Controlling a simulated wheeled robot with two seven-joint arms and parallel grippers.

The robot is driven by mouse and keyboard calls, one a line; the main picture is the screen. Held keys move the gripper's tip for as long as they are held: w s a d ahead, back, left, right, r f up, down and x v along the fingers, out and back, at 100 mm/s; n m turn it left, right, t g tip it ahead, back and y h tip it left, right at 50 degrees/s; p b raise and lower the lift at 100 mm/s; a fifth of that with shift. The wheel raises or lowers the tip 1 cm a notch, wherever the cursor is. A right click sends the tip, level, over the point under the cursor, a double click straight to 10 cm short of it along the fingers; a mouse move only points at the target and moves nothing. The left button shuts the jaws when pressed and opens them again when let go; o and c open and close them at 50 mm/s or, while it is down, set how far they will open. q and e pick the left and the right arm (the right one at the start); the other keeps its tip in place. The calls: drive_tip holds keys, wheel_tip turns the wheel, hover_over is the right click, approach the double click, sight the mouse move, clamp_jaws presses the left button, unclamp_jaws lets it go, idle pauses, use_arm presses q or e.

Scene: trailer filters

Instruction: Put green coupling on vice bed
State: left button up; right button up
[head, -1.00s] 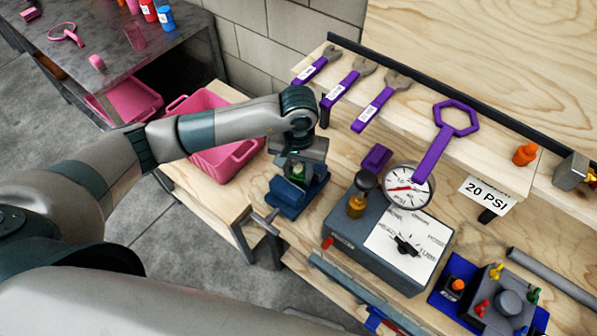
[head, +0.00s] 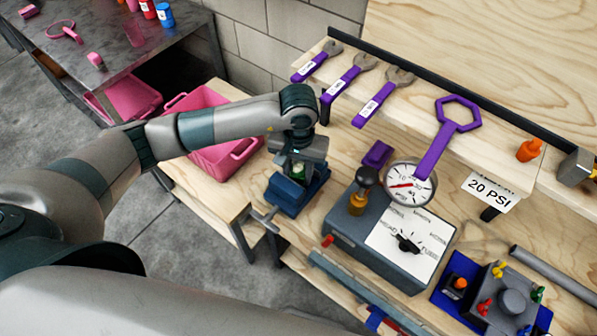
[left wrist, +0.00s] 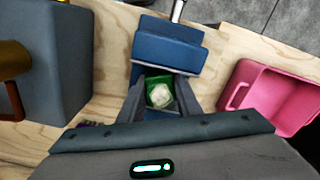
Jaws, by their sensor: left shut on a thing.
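The blue vice (head: 296,190) stands on the wooden bench, and its blue body also shows in the left wrist view (left wrist: 165,50). The green coupling (left wrist: 160,93), with a pale round centre, sits between the fingers of my left gripper (left wrist: 162,97), which is shut on it. In the head view the left gripper (head: 298,168) points down over the vice and mostly hides the coupling. The coupling is at the vice's bed; I cannot tell whether it touches the bed. My right gripper is not in view.
A pink bin (head: 213,160) stands left of the vice. A grey gauge box (head: 390,235) with a dial (head: 410,185) stands to the right. A purple block (head: 377,155) lies close to the vice. Purple wrenches (head: 372,100) rest on the shelf behind.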

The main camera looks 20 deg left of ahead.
sight(298, 168)
use_arm(q)
drive_tip(key=shift+f, duration=0.15)
drive_tip(key=o, duration=1.2)
drive_tip(key=shift+o, duration=0.2)
drive_tip(key=shift+r, duration=0.2)
drive_tip(key=shift+w+r+b, duration=0.2)
drive_tip(key=shift+b, duration=0.1)
drive_tip(key=r+b, duration=0.2)
drive_tip(key=r, duration=0.3)
drive_tip(key=shift+s+r, duration=0.2)
drive_tip(key=shift+w+r, duration=0.1)
drive_tip(key=shift+r, duration=0.65)
